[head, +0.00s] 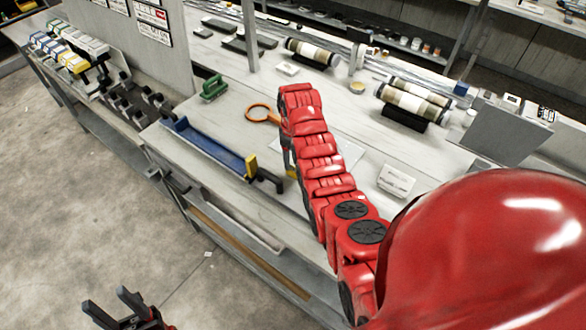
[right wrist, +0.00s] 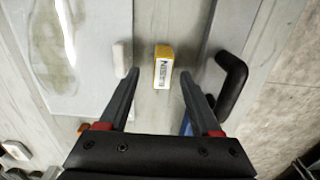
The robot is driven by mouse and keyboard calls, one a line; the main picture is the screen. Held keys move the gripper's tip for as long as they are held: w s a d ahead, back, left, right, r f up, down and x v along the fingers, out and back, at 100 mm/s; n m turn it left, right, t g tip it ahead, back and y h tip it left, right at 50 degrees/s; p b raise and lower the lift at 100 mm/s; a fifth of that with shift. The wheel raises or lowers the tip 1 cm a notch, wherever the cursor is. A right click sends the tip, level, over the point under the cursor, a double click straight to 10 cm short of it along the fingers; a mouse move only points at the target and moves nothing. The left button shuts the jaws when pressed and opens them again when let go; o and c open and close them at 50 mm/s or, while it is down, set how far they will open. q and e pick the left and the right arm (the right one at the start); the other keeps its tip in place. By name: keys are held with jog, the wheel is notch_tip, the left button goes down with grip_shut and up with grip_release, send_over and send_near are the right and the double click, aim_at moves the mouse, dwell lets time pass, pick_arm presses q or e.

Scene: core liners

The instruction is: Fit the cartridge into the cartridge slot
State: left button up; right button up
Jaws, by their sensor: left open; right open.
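A small yellow block with a white printed label (right wrist: 163,68), which looks like the cartridge, lies on the bench in the right wrist view. My right gripper (right wrist: 159,74) is open, with one fingertip to each side of it in the picture; contact cannot be told. In the head view a bit of yellow (head: 292,173) shows beside my red right arm, which mostly hides that gripper. My left gripper (head: 106,299) is open and empty at lower left, over the floor. I cannot make out the cartridge slot for certain.
A long blue tray (head: 205,146) with a yellow end piece (head: 251,165) lies along the bench's front edge. A black handle (right wrist: 232,82) is right of the block. An orange ring (head: 259,113), a green tool (head: 213,88) and core tubes (head: 413,100) lie farther back.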

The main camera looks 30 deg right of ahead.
aim_at(293, 163)
jog(key=f+p, duration=0.2)
jog(key=f, duration=0.1)
jog(key=shift+s+a, duration=0.15)
jog(key=shift+s, duration=0.05)
jog(key=shift+f+p, duration=0.3)
jog(key=shift+f, duration=0.7)
grip_shut()
